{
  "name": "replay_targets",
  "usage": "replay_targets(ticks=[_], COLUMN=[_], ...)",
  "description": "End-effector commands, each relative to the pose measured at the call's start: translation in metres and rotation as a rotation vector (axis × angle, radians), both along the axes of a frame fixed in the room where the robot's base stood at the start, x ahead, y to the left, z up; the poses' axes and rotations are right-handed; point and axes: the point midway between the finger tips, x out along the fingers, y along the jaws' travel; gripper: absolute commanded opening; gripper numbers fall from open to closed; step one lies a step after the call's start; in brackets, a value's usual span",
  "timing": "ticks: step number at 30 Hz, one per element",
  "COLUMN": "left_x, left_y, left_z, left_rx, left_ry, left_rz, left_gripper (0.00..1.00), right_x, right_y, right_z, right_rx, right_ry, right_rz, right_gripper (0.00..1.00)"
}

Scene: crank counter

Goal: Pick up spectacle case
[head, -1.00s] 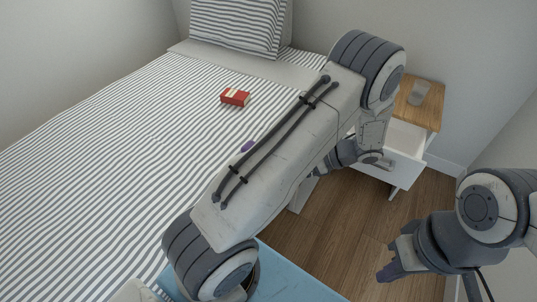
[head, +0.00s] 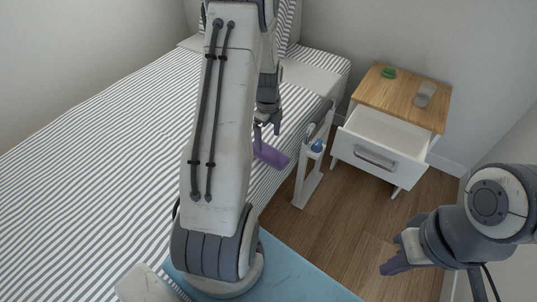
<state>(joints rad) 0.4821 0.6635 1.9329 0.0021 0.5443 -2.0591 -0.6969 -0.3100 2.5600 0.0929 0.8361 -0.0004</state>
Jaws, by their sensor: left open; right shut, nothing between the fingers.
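The purple spectacle case (head: 271,155) lies near the right edge of the striped bed, tilted in the picture. My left gripper (head: 267,128) points down just above the case, with its fingers spread and nothing held. I cannot tell whether a fingertip touches the case. My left arm crosses the middle of the view and covers part of the bed. My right gripper (head: 392,267) is at the lower right, shut and empty, well away from the case.
A bedside cabinet (head: 372,98) with an open, empty-looking drawer (head: 376,152) stands at the right. A green item (head: 388,72) and a glass (head: 425,95) are on it. A white stand (head: 307,180) holding a blue item (head: 317,146) is beside the bed. Wooden floor lies between.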

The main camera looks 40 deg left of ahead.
Motion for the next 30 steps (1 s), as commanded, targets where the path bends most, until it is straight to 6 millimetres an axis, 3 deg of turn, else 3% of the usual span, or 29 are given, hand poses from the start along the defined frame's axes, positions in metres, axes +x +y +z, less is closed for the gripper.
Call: replay_targets(ticks=[16, 26, 30], left_x=[0.0, 0.001, 0.001], left_y=[-0.001, -0.001, -0.001], left_z=[-0.066, -0.073, -0.073], left_rx=[-0.001, 0.001, 0.001], left_ry=[0.003, 0.001, 0.001], left_rz=[-0.001, -0.001, -0.001], left_gripper=[1.0, 1.0, 0.46], right_x=[0.0, 0.0, 0.0], right_y=[0.0, 0.0, 0.0], right_z=[-0.012, -0.012, -0.012], right_rx=[0.0, 0.0, 0.0], right_ry=[0.0, 0.0, 0.0], right_rz=[0.0, 0.0, 0.0], right_gripper=[0.0, 0.0, 0.0])
